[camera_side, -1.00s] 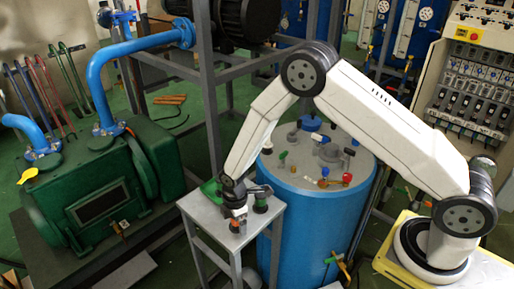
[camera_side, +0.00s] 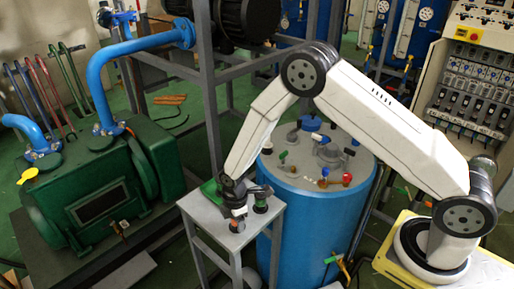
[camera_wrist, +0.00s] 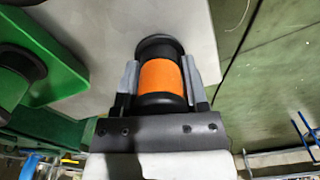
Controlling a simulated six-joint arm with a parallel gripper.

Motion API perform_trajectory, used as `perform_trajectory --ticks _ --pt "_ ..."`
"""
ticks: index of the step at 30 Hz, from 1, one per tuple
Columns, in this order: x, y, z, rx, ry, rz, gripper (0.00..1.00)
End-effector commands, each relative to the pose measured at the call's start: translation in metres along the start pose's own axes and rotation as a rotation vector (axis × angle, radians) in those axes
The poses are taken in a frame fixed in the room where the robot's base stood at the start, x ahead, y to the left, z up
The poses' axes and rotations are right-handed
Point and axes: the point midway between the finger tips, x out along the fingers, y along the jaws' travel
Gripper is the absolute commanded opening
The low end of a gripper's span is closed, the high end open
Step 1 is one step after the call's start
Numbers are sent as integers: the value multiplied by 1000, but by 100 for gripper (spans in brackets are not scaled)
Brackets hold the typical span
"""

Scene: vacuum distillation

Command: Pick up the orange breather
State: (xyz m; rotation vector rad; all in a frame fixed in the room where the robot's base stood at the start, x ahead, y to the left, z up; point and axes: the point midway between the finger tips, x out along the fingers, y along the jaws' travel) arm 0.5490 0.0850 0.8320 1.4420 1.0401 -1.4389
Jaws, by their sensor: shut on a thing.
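The orange breather (camera_wrist: 161,75) is a short upright cylinder with an orange middle band and black ends. In the wrist view it sits between the two grey fingers of my gripper (camera_wrist: 160,82), which is shut on it from both sides. In the side view my gripper (camera_side: 237,208) is low over the small grey table, and the breather (camera_side: 236,225) shows only as a small dark and orange piece under it. I cannot tell whether its base touches the table.
The grey table (camera_side: 205,215) carries a green holder (camera_wrist: 55,60) with a black round part, left of the breather in the wrist view. A dark and green piece (camera_side: 261,204) stands close right of my gripper. A blue tank (camera_side: 310,225) with valves is right behind the table.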

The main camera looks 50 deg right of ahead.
Motion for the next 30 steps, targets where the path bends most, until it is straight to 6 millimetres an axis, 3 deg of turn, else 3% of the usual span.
perform_trajectory --ticks 8,15,30 --pt "-9 0 0 0 0 1 0" --pt "-33 0 0 0 1 1 0" --pt "-91 -45 23 -1 0 1 0"
